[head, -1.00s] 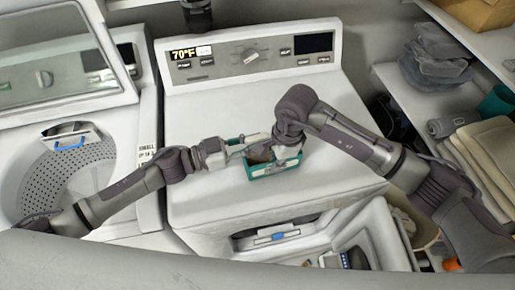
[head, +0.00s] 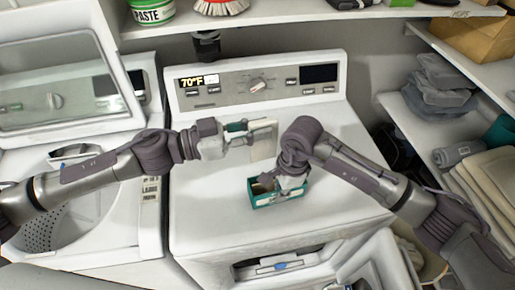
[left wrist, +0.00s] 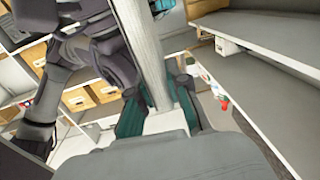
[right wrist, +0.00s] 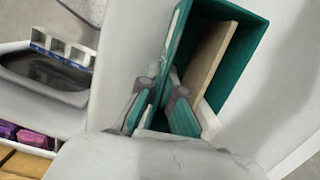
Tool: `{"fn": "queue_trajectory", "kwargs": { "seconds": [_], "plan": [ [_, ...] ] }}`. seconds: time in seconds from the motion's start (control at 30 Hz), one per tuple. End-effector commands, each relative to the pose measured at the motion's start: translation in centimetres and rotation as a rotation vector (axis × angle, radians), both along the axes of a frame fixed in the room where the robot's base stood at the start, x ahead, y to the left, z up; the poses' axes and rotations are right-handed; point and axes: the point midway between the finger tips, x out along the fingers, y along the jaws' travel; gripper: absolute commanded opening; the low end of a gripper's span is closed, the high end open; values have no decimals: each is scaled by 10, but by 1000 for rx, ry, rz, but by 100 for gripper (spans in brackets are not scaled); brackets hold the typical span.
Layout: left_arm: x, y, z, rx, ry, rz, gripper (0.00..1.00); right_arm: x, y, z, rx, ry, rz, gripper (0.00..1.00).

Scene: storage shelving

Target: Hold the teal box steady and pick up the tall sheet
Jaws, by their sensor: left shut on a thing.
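The teal box (head: 273,203) sits open on top of the white dryer. A tan board (right wrist: 212,62) stands inside it in the right wrist view. My left gripper (head: 250,132) is shut on a tall cream sheet (head: 265,143), held upright above and behind the box. The sheet (left wrist: 146,50) shows nearly edge-on between the finger pads in the left wrist view. My right gripper (right wrist: 168,98) is at the box's near end, its fingers on either side of a teal wall (right wrist: 176,45). Whether they press on it is hidden.
The dryer's control panel (head: 260,88) rises behind the sheet. An open washer (head: 75,200) is at left. Shelves at right hold folded grey cloth (head: 438,90) and towels (head: 490,180). The dryer top (head: 215,205) around the box is clear.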

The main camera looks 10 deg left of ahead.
Motion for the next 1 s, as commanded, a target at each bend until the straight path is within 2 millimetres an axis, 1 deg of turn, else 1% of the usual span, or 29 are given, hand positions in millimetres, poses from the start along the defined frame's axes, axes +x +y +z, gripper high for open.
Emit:
{"fn": "queue_trajectory", "kwargs": {
  "seconds": [0.03,0.1,0.2,0.33,0.53,0.73,0.77,1.0],
  "plan": [
    [1,0,9,1,-5,-2,0,0,0,0,0,0,0,0],
    [1,0,16,2,-4,-1,0,0,0,0,0,0,0,0],
    [0,0,23,2,-1,-1,0,0,0,0,0,-1,0,0],
    [0,0,26,0,1,0,0,0,0,0,0,-1,0,0],
    [0,0,26,1,1,0,0,0,0,0,1,-1,0,0],
    [0,0,26,1,1,0,0,0,0,0,1,-1,0,33],
    [0,0,26,1,1,0,0,0,0,0,1,-1,0,35],
    [0,0,26,1,1,0,0,0,0,1,1,-1,0,35]
  ]
}}
